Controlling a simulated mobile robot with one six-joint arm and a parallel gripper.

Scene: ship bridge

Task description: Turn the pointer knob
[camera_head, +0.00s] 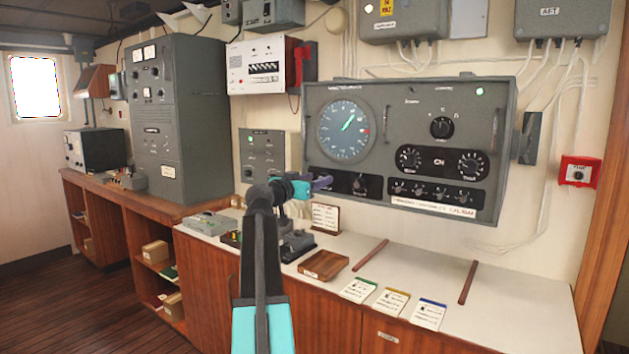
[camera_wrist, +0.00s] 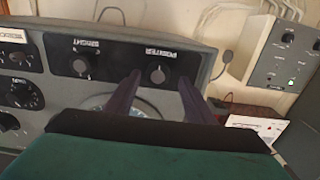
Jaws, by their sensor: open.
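The pointer knob (camera_wrist: 158,74) is a small grey round knob on a black strip, under an upside-down label in the wrist view. My gripper (camera_wrist: 159,78) is open, and its two dark purple fingers point at the panel. In this view the knob appears between the fingertips, with a gap on each side; I cannot tell whether the tips reach around it. In the head view my gripper (camera_head: 322,182) is at the lower left of the large grey console (camera_head: 408,205), below the round dial (camera_head: 346,130), and hides the pointer knob.
A similar bright knob (camera_wrist: 81,66) sits beside it on the same strip; it also shows in the head view (camera_head: 359,185). A grey wall box (camera_head: 262,156) is left of the console. The white counter (camera_head: 420,270) below holds a wooden tray (camera_head: 323,265) and several cards.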

